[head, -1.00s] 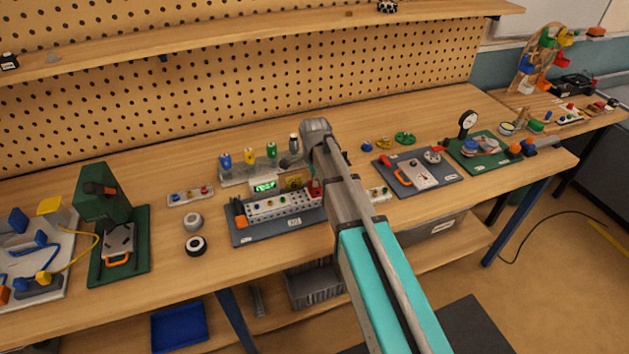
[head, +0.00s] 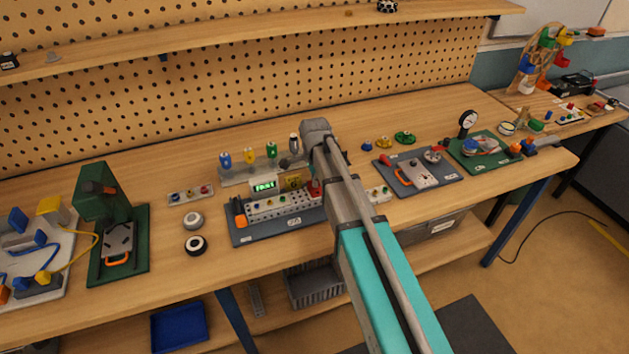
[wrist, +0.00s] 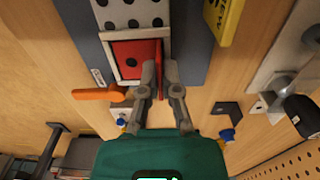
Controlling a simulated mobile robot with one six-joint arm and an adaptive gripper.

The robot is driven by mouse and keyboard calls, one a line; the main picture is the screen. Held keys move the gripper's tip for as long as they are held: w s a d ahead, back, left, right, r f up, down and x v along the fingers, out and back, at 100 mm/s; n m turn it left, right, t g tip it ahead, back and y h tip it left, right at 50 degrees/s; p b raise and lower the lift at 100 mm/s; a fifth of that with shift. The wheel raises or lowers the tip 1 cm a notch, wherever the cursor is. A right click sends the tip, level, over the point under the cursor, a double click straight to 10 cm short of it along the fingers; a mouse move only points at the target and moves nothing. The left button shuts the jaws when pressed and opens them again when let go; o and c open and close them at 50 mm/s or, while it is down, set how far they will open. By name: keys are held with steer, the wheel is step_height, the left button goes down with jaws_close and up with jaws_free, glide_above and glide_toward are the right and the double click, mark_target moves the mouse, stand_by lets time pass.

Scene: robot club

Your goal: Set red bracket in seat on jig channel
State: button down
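The red bracket (wrist: 135,60) has a flat plate with a dark hole and an upright flange. In the wrist view its plate lies inside the white square frame of the seat (wrist: 108,58), at the end of the perforated jig channel (wrist: 117,15). My gripper (wrist: 159,68) has its two fingers close on either side of the flange, shut on it. I cannot tell whether the plate is fully down. In the head view a bit of the red bracket (head: 314,187) shows beside my arm, near the jig channel (head: 272,208); my fingers are hidden there.
An orange handle (wrist: 97,93) sticks out beside the seat. A yellow block (wrist: 225,20) stands close on the other side. A rack with coloured bottles (head: 235,174) is behind the jig. A green press (head: 103,205) stands left, and a grey fixture board (head: 415,178) right.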

steer(key=shift+s+f, duration=0.15)
stand_by(0.4)
steer(key=c, duration=1)
jaws_free()
steer(key=shift+o, duration=0.2)
steer(key=shift+r, duration=0.2)
steer(key=shift+r+p, duration=2.6)
steer(key=shift+p, duration=0.1)
steer(key=o, duration=0.6)
steer(key=shift+c, duration=0.2)
steer(key=shift+f, duration=0.15)
